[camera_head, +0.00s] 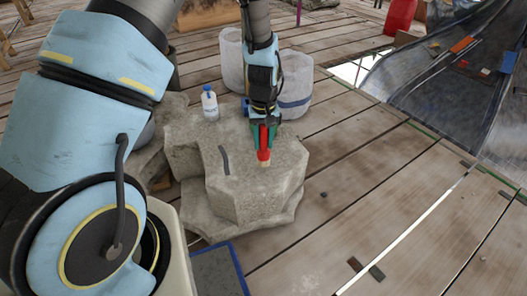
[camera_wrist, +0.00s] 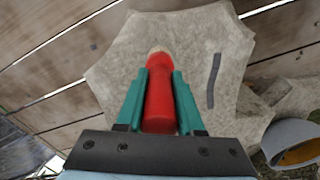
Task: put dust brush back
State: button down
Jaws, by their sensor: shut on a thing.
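The dust brush appears to be the red-handled thing (camera_head: 264,155) with a small pale tip, over the top of a grey stone block (camera_head: 243,185). My gripper (camera_head: 263,139) points down from above with its green fingers shut on the red handle. In the wrist view the red brush (camera_wrist: 159,104) lies between the two green fingers (camera_wrist: 161,80), its pale end pointing away over the stone. Whether the tip touches the stone I cannot tell.
A dark strip (camera_head: 224,160) lies on the stone to the left of the brush. A white bottle with a blue cap (camera_head: 209,104) stands behind it, near pale buckets (camera_head: 297,88). A dark sheet with scraps (camera_head: 455,65) is at right. Plank floor right of the stone is mostly clear.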

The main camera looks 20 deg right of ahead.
aim_at(263, 151)
jog(key=shift+f+b, duration=0.3)
jog(key=shift+f, duration=1.4)
jog(key=shift+f, duration=0.1)
jog(key=c, duration=0.5)
grip_release()
notch_tip(263, 151, up, 12)
jog(key=shift+r+p, duration=0.15)
jog(key=shift+p, duration=1.1)
jog(key=w+a+r+n, duration=0.1)
jog(key=a+r, duration=0.3)
jog(key=a, duration=0.3)
jog(key=w+a+r, duration=0.2)
jog(key=a+r, duration=0.2)
jog(key=a, duration=0.3)
jog(key=shift+n+t, duration=0.5)
jog(key=shift+t, duration=0.3)
jog(key=s+a+r, duration=0.1)
jog(key=s+a, duration=0.1)
jog(key=a, duration=0.3)
jog(key=s+a+r, duration=0.2)
jog(key=a, duration=0.3)
jog(key=s+a+r, duration=0.2)
jog(key=a, duration=0.4)
jog(key=shift+s+a, duration=0.1)
jog(key=shift+s, duration=0.2)
